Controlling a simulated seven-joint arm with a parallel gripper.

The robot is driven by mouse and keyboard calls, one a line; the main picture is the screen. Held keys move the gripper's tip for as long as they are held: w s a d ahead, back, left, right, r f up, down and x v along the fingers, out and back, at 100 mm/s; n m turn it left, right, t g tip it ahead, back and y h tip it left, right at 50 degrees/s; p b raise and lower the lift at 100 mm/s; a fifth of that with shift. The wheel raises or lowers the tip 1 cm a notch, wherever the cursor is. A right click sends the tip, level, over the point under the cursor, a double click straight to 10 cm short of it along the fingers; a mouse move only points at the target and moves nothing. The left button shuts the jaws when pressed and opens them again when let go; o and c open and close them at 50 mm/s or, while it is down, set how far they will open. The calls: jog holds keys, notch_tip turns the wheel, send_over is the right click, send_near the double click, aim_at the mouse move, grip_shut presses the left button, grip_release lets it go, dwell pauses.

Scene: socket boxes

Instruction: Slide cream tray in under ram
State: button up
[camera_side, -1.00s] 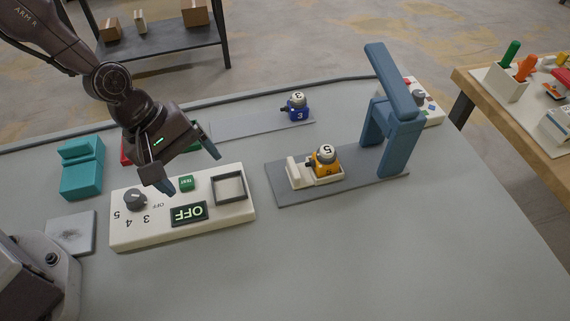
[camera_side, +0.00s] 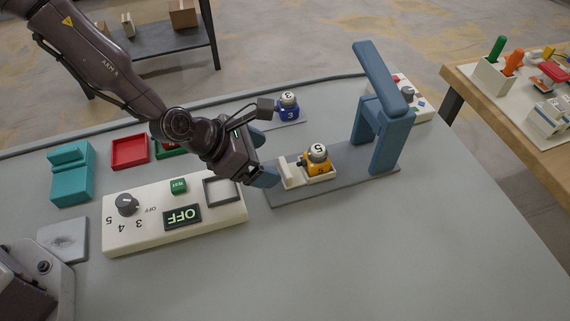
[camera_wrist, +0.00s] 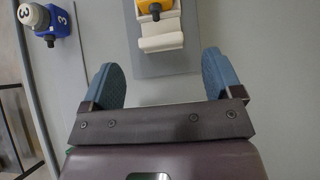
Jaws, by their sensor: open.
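The cream tray (camera_side: 291,174) sits on the grey base plate (camera_side: 345,158) and carries a yellow block with a grey cap marked 5 (camera_side: 318,160). The blue ram frame (camera_side: 383,120) stands at the plate's right end, apart from the tray. My gripper (camera_side: 262,173) is low at the tray's left end. In the wrist view the blue fingertips (camera_wrist: 164,80) are spread wide and empty, and the tray's raised end (camera_wrist: 161,41) lies ahead of them, roughly centred between them.
A cream control panel (camera_side: 135,230) with an OFF display stands left of the plate. A blue block marked 3 (camera_side: 288,110) stands behind. A teal holder (camera_side: 72,175) and red tray (camera_side: 130,151) are at the left. The table front is clear.

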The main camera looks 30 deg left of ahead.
aim_at(284, 167)
jog(key=x, duration=0.6)
jog(key=shift+w+d+f, duration=0.1)
jog(key=shift+f, duration=0.1)
jog(key=c, duration=1.3)
jog(key=w+d, duration=0.4)
jog(key=w, duration=0.1)
jog(key=w+d, duration=0.2)
jog(key=d, duration=0.1)
jog(key=shift+w+f, duration=0.3)
jog(key=shift+w, duration=0.05)
jog(key=shift+w+d, duration=0.45)
jog(key=shift+d, duration=0.05)
jog(key=shift+w+d+r, duration=0.2)
jog(key=shift+d, duration=0.05)
jog(key=o, duration=1.3)
jog(key=shift+d+r, duration=0.1)
